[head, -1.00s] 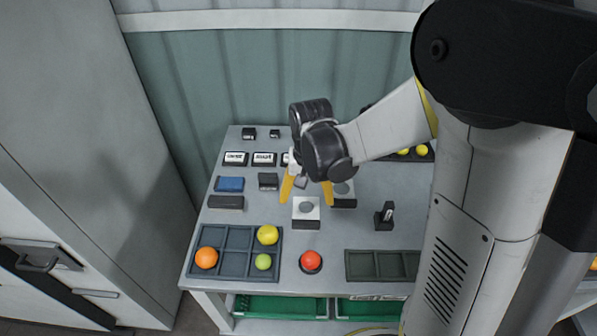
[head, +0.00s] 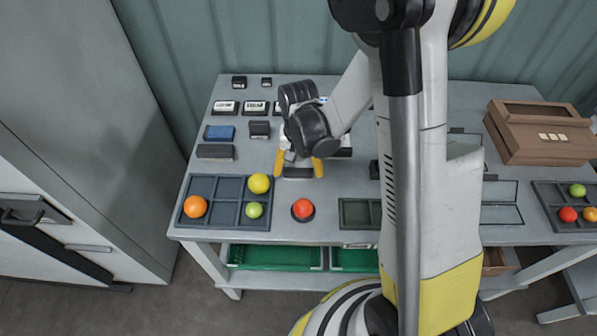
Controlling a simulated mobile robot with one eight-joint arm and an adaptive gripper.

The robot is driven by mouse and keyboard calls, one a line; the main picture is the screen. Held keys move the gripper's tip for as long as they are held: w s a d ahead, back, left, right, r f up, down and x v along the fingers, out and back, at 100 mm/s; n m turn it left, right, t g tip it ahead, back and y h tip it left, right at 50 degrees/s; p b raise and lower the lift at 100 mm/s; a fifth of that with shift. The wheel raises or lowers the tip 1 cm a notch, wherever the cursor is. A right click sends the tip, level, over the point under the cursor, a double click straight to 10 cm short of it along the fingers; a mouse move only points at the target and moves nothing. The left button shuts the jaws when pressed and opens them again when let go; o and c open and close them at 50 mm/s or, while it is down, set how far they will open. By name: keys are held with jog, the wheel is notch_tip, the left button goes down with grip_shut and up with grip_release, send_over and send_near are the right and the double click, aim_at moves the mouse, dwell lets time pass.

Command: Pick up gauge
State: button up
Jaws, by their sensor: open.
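My gripper (head: 298,168) is open, its two yellow fingers pointing down over the grey table (head: 255,185). A low pale block with a dark front (head: 298,173) shows between the fingertips, mostly hidden by the gripper; I cannot tell whether the fingers touch it. A small dark upright piece (head: 375,169) stands to the right, partly hidden behind my arm. No item is clearly marked as the gauge, so I cannot tell which of these it is.
A divided tray (head: 227,187) with an orange, a yellow and a green fruit lies at the front left. A red button (head: 303,209) is just in front of my gripper. Blue (head: 220,132) and dark blocks stand at the left. A wooden box (head: 541,133) is at the right.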

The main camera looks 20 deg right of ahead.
jog(key=shift+f, duration=0.15)
jog(key=c, duration=0.9)
jog(key=shift+c, duration=0.2)
